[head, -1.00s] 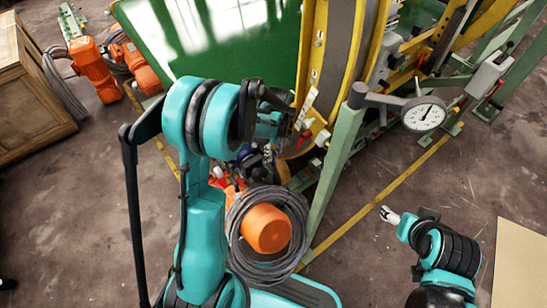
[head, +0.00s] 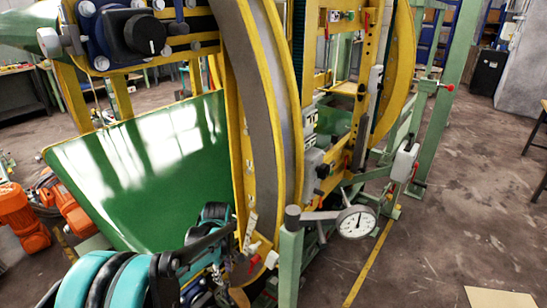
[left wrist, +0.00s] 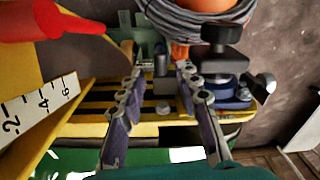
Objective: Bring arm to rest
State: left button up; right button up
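My left arm (head: 100,283) comes in at the lower left of the head view and reaches toward the foot of the yellow ring inverter (head: 265,100). In the left wrist view my left gripper (left wrist: 156,62) has its two fingers spread apart. No held object shows between them. The fingers are over a yellow slotted part (left wrist: 95,98) of the machine; I cannot tell whether they touch it. In the head view the fingers are small and hard to make out among the machine parts. My right arm and gripper are in neither current view.
A red handle (left wrist: 50,22), a numbered scale (left wrist: 40,103) and a black knob (left wrist: 221,35) lie close around my left gripper.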

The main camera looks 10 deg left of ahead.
pick_arm(q)
jog(key=s+d+r+m+t, duration=0.2)
jog(key=s+r+m+t, duration=0.1)
jog(key=s+r+m, duration=0.2)
jog(key=s+d+r+m+t, duration=0.3)
jog(key=s+r+m, duration=0.3)
jog(key=s+m, duration=0.3)
jog(key=shift+s+t, duration=0.6)
jog(key=shift+s, duration=1.3)
